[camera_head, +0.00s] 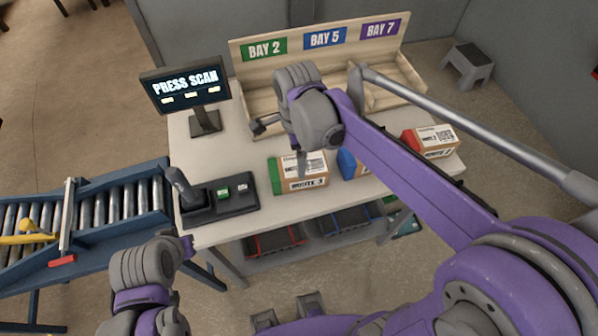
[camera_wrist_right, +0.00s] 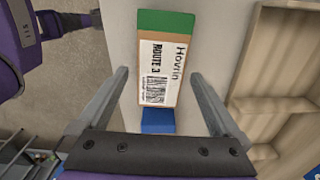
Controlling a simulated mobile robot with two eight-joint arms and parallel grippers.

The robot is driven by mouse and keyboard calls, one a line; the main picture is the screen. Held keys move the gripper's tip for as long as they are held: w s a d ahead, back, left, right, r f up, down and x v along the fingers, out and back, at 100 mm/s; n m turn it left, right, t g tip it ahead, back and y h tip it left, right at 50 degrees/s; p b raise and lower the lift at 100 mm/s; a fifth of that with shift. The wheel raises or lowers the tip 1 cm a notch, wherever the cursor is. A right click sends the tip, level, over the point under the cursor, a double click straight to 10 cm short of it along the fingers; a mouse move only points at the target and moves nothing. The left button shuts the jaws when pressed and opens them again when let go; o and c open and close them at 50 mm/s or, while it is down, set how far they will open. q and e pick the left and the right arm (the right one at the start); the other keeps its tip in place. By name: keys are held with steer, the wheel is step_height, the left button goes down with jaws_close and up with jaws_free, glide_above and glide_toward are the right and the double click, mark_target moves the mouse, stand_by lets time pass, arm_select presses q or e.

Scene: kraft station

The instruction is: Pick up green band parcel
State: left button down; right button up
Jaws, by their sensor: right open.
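The green band parcel (camera_head: 303,178) is a brown box with a green end and a white "Route 3" label, lying on the table near its front edge. In the right wrist view the parcel (camera_wrist_right: 159,75) lies below and between the finger lines, its green end pointing to the top of the picture. My right gripper (camera_head: 283,146) is open and empty above the parcel; contact cannot be made out. In the right wrist view its fingers (camera_wrist_right: 160,76) stand apart at either side of the parcel. My left arm is low at the left; its fingers are not clear.
A blue-banded parcel (camera_head: 347,163) stands close beside it. A red-banded parcel (camera_head: 430,140) is further right. Behind is a wooden bay rack (camera_head: 260,85). A scan screen (camera_head: 186,84) and a scanner dock (camera_head: 222,198) stand left. A roller conveyor (camera_head: 120,207) adjoins the table.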

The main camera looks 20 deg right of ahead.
step_height(320, 180, down, 6)
steer(key=shift+w+d+r, duration=0.1)
steer(key=shift+d+r, duration=0.05)
steer(key=shift+r, duration=0.05)
steer(key=shift+c, duration=0.3)
steer(key=c, duration=1.4)
steer(key=shift+r, duration=0.1)
